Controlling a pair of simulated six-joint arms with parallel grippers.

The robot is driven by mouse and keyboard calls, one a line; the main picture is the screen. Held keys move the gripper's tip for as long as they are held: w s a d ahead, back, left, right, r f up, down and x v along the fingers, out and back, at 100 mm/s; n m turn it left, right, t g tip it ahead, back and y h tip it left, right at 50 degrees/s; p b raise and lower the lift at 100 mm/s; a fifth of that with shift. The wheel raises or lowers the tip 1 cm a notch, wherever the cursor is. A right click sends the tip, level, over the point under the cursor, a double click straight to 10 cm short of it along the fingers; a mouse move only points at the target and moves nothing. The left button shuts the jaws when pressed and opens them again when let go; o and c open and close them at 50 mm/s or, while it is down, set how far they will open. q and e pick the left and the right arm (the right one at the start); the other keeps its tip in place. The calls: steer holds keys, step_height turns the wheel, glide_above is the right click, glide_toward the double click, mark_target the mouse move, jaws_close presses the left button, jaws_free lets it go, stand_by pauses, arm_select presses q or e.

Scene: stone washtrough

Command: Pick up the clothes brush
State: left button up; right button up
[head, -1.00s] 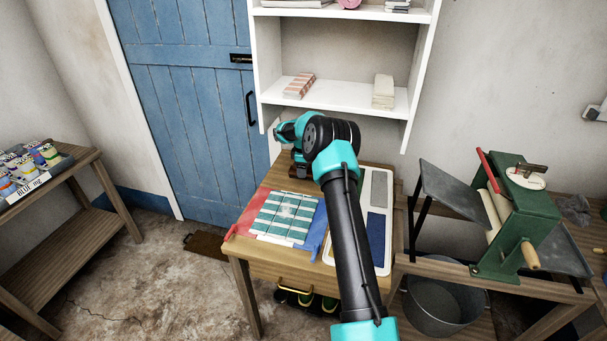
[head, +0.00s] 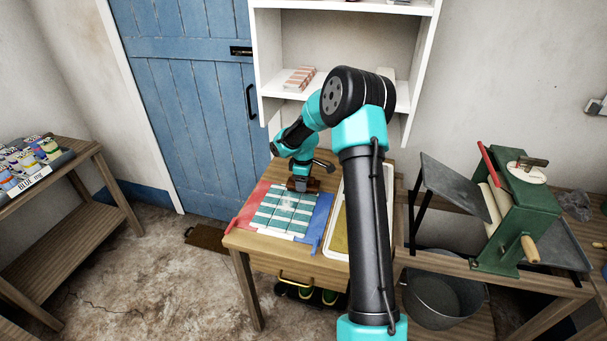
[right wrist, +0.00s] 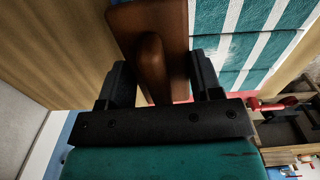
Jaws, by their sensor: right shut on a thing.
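The clothes brush (right wrist: 150,22) is a dark brown wooden block with a raised grip. In the right wrist view the grip is between the two black fingers of my right gripper (right wrist: 161,82). In the head view the brush (head: 312,186) is a small brown shape under my right gripper (head: 301,181), at the far edge of a teal and white striped cloth (head: 284,216). I cannot tell whether the brush touches the cloth. My left gripper is not in view.
The striped cloth lies between red (head: 250,207) and blue (head: 318,222) strips on a wooden table (head: 290,262). A white-rimmed tray (head: 334,240) is to its right, partly behind my arm. A white shelf (head: 285,87) stands behind. A green mangle (head: 522,215) is at the right.

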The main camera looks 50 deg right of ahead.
steer(key=shift+s+a+r, duration=0.1)
steer(key=shift+s+a, duration=0.65)
steer(key=shift+a, duration=0.1)
steer(key=o, duration=0.3)
steer(key=shift+c, duration=0.8)
steer(key=w+a+r, duration=0.1)
steer(key=a+r, duration=0.2)
steer(key=r, duration=0.1)
steer(key=shift+a+r, duration=0.35)
steer(key=shift+a, duration=0.05)
